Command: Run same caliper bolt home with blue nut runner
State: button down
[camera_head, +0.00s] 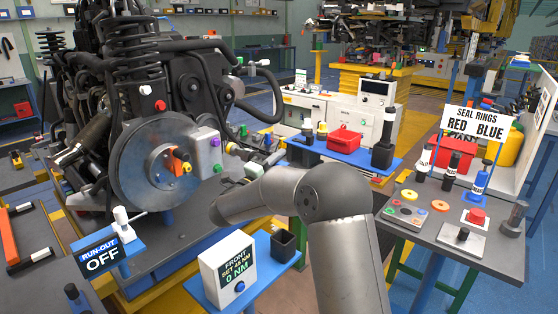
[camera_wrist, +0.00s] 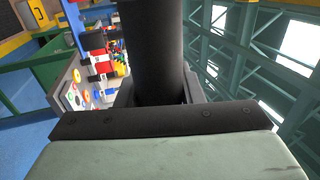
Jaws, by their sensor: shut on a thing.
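In the wrist view my gripper (camera_wrist: 160,98) is shut on a dark cylindrical tool (camera_wrist: 155,45), which runs up out of the frame. No blue shows on it, so I cannot tell if it is the blue nut runner. The silver caliper (camera_head: 205,152), with purple and green spots, sits at the right edge of the brake disc (camera_head: 145,165). I cannot make out the caliper bolt or whether the tool touches it.
A blue shelf (camera_head: 350,154) behind my arm holds a red box and dark tools. The seal ring table (camera_head: 465,255) stands at right. Hoses (camera_head: 255,90) hang around the suspension above the disc.

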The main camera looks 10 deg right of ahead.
aim_at(262, 155)
jog(key=shift+b, duration=0.75)
jog(key=shift+w+a+r+b, duration=0.1)
jog(key=shift+w+a+b, duration=0.2)
jog(key=shift+w+a, duration=0.35)
jog(key=shift+w+a+b, duration=0.35)
jog(key=shift+w+a, duration=0.1)
jog(key=shift+w, duration=0.4)
jog(key=shift+w+a+r+b, duration=0.1)
jog(key=shift+w+a+b, duration=0.2)
jog(key=shift+w+a, duration=0.35)
jog(key=shift+w+d, duration=0.1)
jog(key=shift+d, duration=0.05)
jog(key=shift+s+d+b, duration=0.25)
jog(key=shift+s+b, duration=0.15)
jog(key=shift+b, duration=0.4)
jog(key=shift+w+a+b, duration=0.1)
jog(key=shift+b, duration=0.4)
jog(key=shift+w+a+f, duration=0.1)
jog(key=shift+w, duration=0.05)
jog(key=shift+w+a, duration=0.2)
jog(key=shift+w, duration=0.1)
jog(key=shift+w+a+b, duration=0.2)
jog(key=shift+w+b, duration=0.1)
jog(key=shift+w, duration=0.05)
jog(key=shift+s+b, duration=0.1)
jog(key=shift+b, duration=0.4)
dwell(1.4)
